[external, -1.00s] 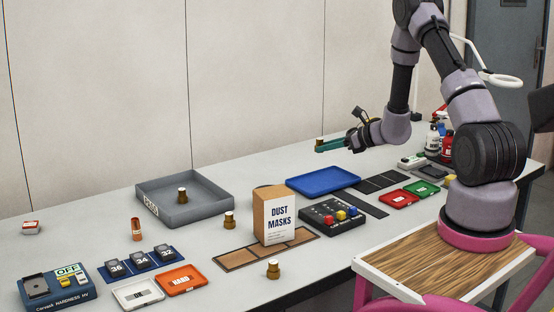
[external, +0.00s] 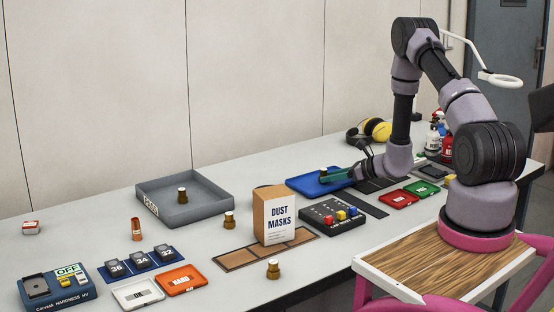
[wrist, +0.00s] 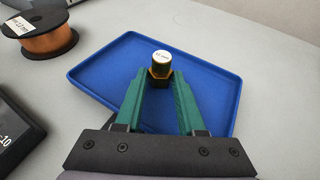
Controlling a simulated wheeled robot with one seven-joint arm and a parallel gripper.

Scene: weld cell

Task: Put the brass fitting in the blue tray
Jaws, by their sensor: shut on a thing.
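The brass fitting (wrist: 161,65) is held between the green fingertips of my gripper (wrist: 160,85) in the wrist view. It has a pale labelled top and a brass hex body. In the external view my gripper (external: 330,174) is low over the blue tray (external: 303,187), with the fitting (external: 324,170) at its tips. The tray also shows in the wrist view (wrist: 92,72), spread beneath the fitting on all sides. Whether the fitting touches the tray floor I cannot tell.
A wire spool (wrist: 47,38) stands beside the tray in the wrist view. A dust masks box (external: 273,217) and a button panel (external: 334,214) stand nearby. Other brass fittings (external: 229,220) stand left, one inside the grey tray (external: 208,211). Yellow earmuffs (external: 378,130) lie at the back.

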